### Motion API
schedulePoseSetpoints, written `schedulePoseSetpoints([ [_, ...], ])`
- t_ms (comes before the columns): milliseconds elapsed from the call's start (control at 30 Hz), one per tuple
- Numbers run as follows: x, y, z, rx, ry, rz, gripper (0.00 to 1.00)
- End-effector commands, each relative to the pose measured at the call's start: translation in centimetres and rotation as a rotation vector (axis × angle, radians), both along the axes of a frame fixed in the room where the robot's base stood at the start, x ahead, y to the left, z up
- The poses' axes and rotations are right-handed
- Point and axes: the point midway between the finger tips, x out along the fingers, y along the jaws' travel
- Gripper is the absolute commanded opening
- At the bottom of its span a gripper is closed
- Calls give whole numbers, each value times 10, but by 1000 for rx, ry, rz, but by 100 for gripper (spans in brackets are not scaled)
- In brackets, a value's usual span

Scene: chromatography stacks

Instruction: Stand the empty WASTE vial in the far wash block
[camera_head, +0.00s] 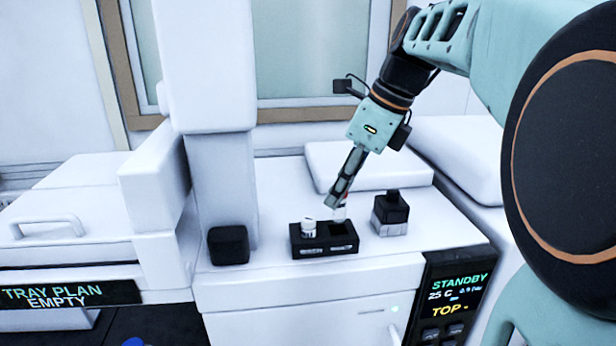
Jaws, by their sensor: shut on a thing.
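My gripper (336,198) points down and is shut on a small white vial (340,213), only partly visible below the fingers. The vial shows just above or behind the right end of a black two-slot block (325,250) on top of the white instrument. Whether it touches the block I cannot tell. Another white-capped vial (308,229) stands upright in the block's left slot. The right slot looks dark and empty. The labels on the block's front and on the vials are too small to read, so I cannot tell which vial is WASTE.
A black square-topped object on a grey base (391,212) stands close to the right of the block. A black cube (228,246) sits to the left, beside a white column (222,185). A raised white lid (365,165) lies behind. The instrument top before the block is narrow.

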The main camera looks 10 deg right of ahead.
Motion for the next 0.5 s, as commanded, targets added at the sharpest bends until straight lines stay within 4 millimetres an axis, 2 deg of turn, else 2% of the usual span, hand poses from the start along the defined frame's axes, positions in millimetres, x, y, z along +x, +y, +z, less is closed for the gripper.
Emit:
schedulePoseSetpoints([
  [33,0,0,-8,1,1,0,6],
  [133,0,0,-13,1,1,0,6],
  [500,0,0,-14,0,0,0,6],
])
